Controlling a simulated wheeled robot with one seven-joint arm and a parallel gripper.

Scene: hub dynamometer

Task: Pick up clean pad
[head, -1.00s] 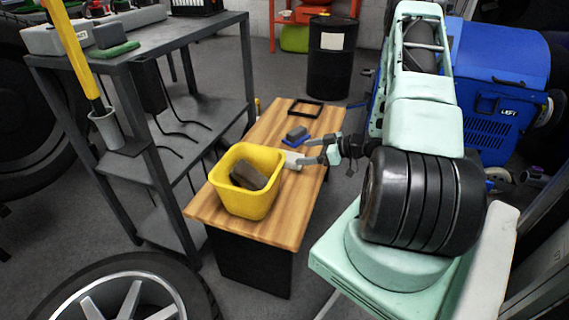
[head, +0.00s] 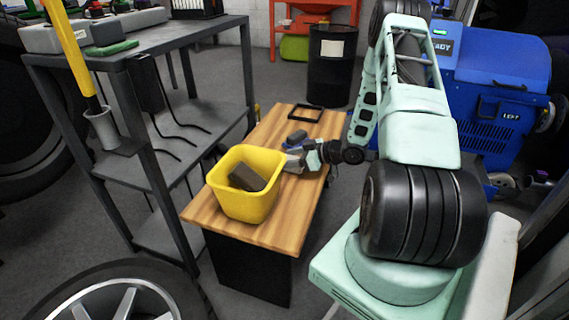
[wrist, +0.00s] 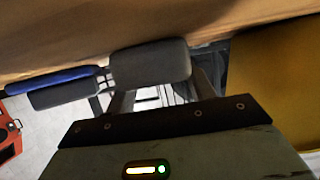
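A light grey pad (wrist: 150,65) with rounded edges lies on the wooden table (head: 262,232), between the yellow bin (head: 232,201) and a darker pad (head: 297,137). The darker pad lies on a blue base, shown edge-on in the wrist view (wrist: 65,95). My gripper (head: 297,160) is low over the table, right of the bin. Its fingers (wrist: 165,92) are apart and reach toward the light grey pad. The pad hides the fingertips, so contact is unclear. No label shows which pad is clean.
The bin holds a brown-grey block (head: 246,177). A black frame (head: 305,113) lies at the table's far end. A grey shelf (head: 140,62) stands left of the table, a black drum (head: 331,65) behind it, and a blue machine (head: 490,95) to the right.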

